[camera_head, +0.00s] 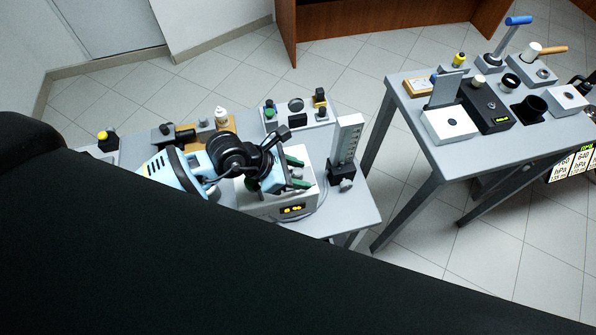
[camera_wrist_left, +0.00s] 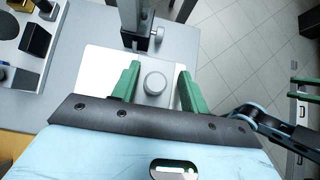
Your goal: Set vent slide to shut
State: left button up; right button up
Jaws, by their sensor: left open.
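No label in view names the vent slide. An upright light plate (camera_head: 347,142) with dark marks stands in a black base (camera_head: 342,171) with a knob at the right of the near table; I cannot tell whether it is the slide. In the wrist view, the black base (camera_wrist_left: 143,40) shows beyond my fingers. My left gripper (camera_head: 300,172) is open above a white box (camera_head: 262,203) with a lit display. In the wrist view, its green fingers (camera_wrist_left: 158,72) stand either side of a round grey knob (camera_wrist_left: 154,83) on that box. Contact is unclear.
A white panel (camera_head: 298,118) with several controls lies behind the white box. A second table (camera_head: 437,161) with several devices stands at the right, across a floor gap. My dark arm hides the lower left.

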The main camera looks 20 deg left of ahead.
pick_arm(q)
jog(key=v, duration=0.7)
jog(key=shift+s+a+r, duration=0.15)
jog(key=shift+r, duration=0.05)
